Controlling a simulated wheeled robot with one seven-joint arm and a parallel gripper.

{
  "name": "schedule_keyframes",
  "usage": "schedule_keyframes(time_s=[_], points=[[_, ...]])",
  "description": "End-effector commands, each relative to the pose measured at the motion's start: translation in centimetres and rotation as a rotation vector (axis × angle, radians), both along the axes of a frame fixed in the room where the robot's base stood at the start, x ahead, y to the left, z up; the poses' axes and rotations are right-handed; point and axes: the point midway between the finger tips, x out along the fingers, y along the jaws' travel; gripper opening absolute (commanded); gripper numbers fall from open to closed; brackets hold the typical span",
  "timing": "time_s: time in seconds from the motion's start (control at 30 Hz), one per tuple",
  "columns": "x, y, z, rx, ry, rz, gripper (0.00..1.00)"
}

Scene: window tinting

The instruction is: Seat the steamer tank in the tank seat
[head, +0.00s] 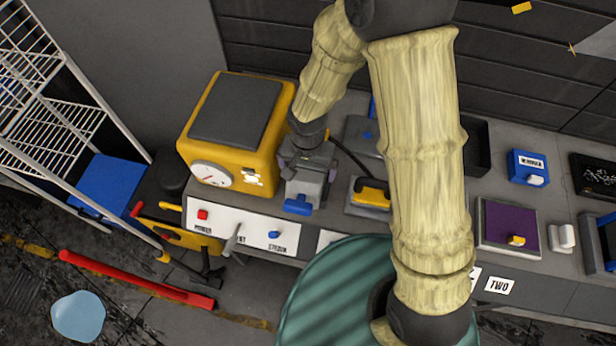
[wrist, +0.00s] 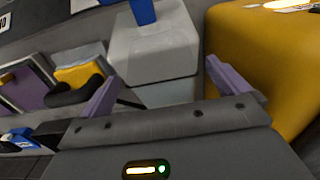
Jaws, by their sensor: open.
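A light grey block with a blue knob, apparently the steamer tank (head: 308,190), stands beside the yellow steamer (head: 235,130) on the bench. In the wrist view the grey block (wrist: 150,50) is ahead of my gripper (wrist: 165,90), between the lines of its two purple fingers. The blue knob (wrist: 143,12) shows at the top edge. My gripper (head: 307,155) is open and sits over the block in the head view, hiding part of it. A second grey face shows under the block in the wrist view; I cannot tell whether it is the tank seat.
The steamer's yellow wall (wrist: 265,60) is close to the right finger in the wrist view. A yellow-handled tool (head: 372,193) with a dark cable lies right of the block. A purple tray (head: 495,222) and blue box (head: 528,165) stand farther right. A wire rack (head: 40,80) is at left.

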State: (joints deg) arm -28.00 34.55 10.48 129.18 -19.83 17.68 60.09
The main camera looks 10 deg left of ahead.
Motion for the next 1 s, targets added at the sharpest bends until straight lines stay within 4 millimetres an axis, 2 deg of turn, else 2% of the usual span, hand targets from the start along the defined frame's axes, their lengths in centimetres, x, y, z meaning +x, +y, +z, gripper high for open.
schedule_keyframes(time_s=[0.43,1.0], points=[[0.2,-0.1,-4.3,-0.002,0.001,0.001,1.0],[0.2,-0.1,-4.6,0.0,0.0,0.0,1.0]])
